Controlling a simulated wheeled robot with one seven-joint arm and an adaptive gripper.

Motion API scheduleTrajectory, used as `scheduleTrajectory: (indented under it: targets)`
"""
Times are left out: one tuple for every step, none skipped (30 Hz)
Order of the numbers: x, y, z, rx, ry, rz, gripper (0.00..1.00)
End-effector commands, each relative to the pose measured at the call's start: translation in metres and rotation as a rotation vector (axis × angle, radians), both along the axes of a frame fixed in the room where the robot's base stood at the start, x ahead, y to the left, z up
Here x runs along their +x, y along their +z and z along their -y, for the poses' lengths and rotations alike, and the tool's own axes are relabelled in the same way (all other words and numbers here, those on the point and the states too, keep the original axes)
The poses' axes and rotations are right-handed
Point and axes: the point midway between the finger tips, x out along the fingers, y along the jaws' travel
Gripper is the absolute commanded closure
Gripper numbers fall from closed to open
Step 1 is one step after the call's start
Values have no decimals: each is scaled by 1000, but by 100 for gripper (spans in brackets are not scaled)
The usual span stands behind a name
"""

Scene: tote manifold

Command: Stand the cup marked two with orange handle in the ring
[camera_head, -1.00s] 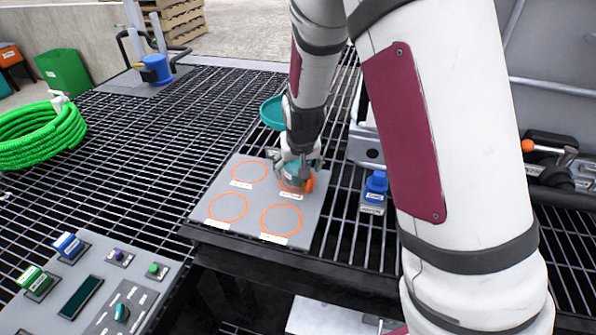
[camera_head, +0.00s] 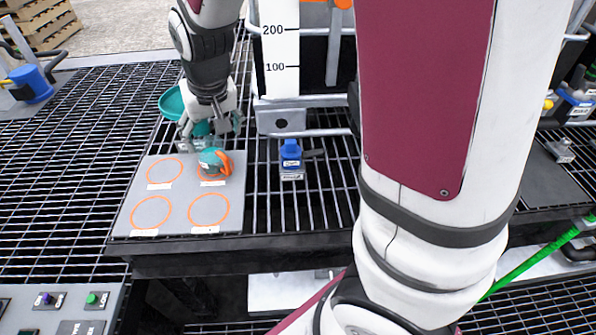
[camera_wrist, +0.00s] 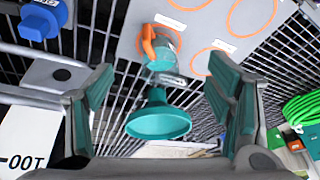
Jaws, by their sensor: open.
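The cup (camera_head: 209,163), teal and grey with an orange handle, is on the grey plate at the far right ring (camera_head: 228,174); it looks upright. The ring shows partly around its base, and its number mark cannot be read. In the wrist view the cup (camera_wrist: 163,60) is beyond the fingertips, its orange handle toward the upper left. My gripper (camera_head: 209,133) is open and empty, behind and above the cup, apart from it. In the wrist view the gripper (camera_wrist: 160,105) has its two teal-padded fingers spread wide.
The grey plate (camera_head: 180,192) has other orange rings, which are empty. A teal funnel (camera_head: 171,103) is behind my gripper and shows between the fingers in the wrist view (camera_wrist: 158,122). A blue-handled valve (camera_head: 290,155) stands right of the plate, before a white level scale (camera_head: 281,60).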

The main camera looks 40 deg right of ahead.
Motion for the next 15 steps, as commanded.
scheduleTrajectory:
  targets:
    - [-19, 18, 2, 20, 8, -1, 26]
    - [-30, 27, 2, 27, 17, -8, 26]
    - [-46, 37, 2, 36, 27, -18, 26]
    - [-58, 44, 2, 42, 36, -24, 26]
    - [-70, 50, 3, 45, 44, -30, 26]
    - [-86, 59, 3, 49, 58, -37, 26]
    - [-99, 64, 4, 51, 66, -44, 26]
    - [-111, 70, 4, 52, 76, -49, 26]
    - [-128, 76, 5, 51, 87, -56, 26]
    - [-140, 81, 5, 49, 97, -59, 26]
    - [-153, 84, 6, 47, 105, -66, 26]
    - [-170, 89, 6, 43, 117, -72, 26]
    - [-183, 91, 7, 38, 124, -77, 26]
    - [-195, 94, 7, 31, 132, -81, 26]
    - [-210, 96, 8, 24, 140, -88, 26]
